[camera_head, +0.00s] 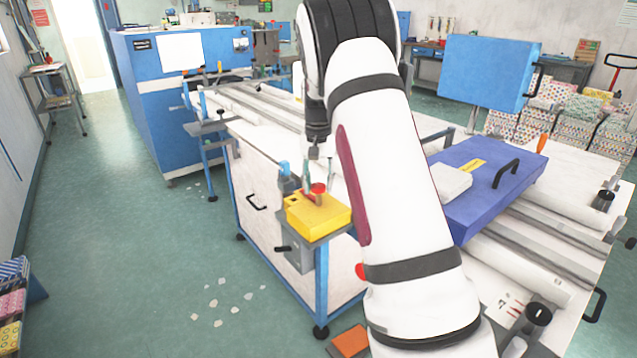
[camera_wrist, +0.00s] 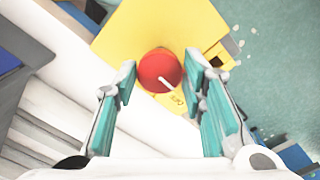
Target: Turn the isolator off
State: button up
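The isolator is a yellow box (camera_head: 322,217) with a round red knob (camera_head: 318,188) on top, mounted on a bracket at the corner of a white machine table. In the wrist view the red knob (camera_wrist: 158,68) has a white line pointing to the lower right, and the yellow face (camera_wrist: 130,38) lies behind it. My gripper (camera_wrist: 161,72) is open, with its teal-padded fingers on either side of the knob. Narrow gaps show between knob and fingertips; whether they are level with the knob is unclear. In the head view my gripper (camera_head: 320,172) is above the box, partly hidden by my arm.
A grey box with a black handle (camera_head: 294,250) hangs below the isolator. A blue-purple cover (camera_head: 485,180) with a black handle lies on the table to the right of my arm. Long rollers run along the table. The green floor at left is mostly clear, with pale scraps.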

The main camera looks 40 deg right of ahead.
jog(key=shift+o, duration=1)
notch_tip(320, 180, up, 12)
